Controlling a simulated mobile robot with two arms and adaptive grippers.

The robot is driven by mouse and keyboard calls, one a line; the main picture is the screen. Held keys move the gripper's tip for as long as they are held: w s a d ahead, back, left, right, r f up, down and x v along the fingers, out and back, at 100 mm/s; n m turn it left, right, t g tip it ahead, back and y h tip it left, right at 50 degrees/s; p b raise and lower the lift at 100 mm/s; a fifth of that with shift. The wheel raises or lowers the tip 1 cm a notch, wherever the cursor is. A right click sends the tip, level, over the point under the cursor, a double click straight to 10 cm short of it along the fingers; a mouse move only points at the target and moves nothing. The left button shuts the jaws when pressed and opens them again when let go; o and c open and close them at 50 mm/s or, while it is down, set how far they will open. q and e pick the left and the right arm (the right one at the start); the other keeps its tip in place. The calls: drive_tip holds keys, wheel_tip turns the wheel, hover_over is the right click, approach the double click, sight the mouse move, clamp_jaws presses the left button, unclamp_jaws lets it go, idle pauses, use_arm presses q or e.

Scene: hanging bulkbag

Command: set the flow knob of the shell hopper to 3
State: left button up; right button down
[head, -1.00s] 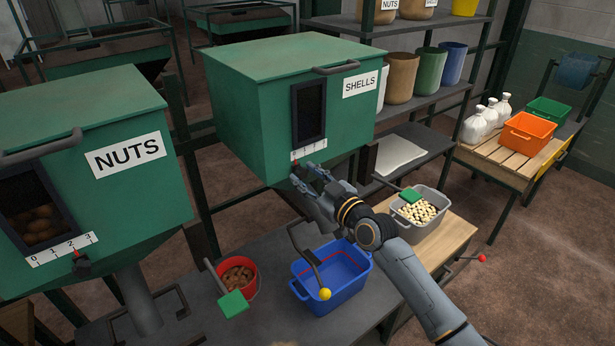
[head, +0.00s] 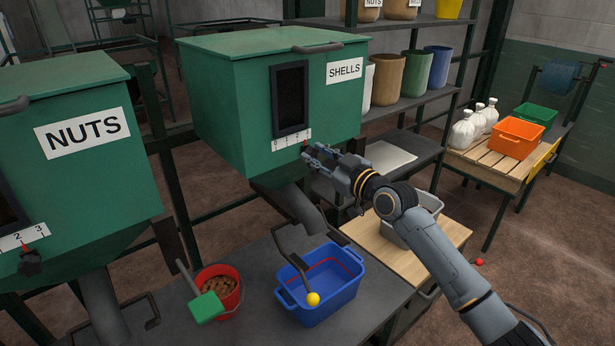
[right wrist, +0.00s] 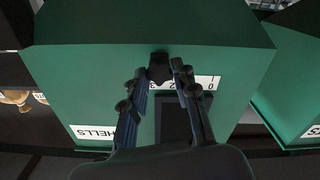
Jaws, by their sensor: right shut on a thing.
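The shell hopper (head: 235,110) is a green box with a SHELLS label and a dark window. Its white scale (head: 288,140) sits under the window. A small red mark (head: 305,144) shows at the scale's right end, near the 3, partly crowded by my fingertips. My right gripper (head: 309,155) reaches in from the right, just below that end. In the right wrist view the dark flow knob (right wrist: 160,68) sits between the fingertips, and the jaws are shut on it. The scale also shows there (right wrist: 205,82), upside down and partly behind the fingers. My left gripper is not in view.
The nut hopper (head: 70,180) stands at left. Below, the bench holds a blue bin (head: 335,290) and a red bucket (head: 217,285). A grey bin (head: 400,235) stands behind my right arm. The hopper's spout (head: 285,205) hangs below the gripper.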

drive_tip(key=shift+w+d+f, duration=0.1)
drive_tip(key=shift+w+d, duration=0.35)
drive_tip(key=shift+d, duration=0.3)
drive_tip(key=shift+s+a, duration=0.1)
drive_tip(key=shift+a, duration=0.05)
drive_tip(key=c, duration=1.3)
unclamp_jaws()
drive_tip(key=shift+c, duration=0.2)
drive_tip(key=o, duration=0.3)
drive_tip(key=v, duration=1.2)
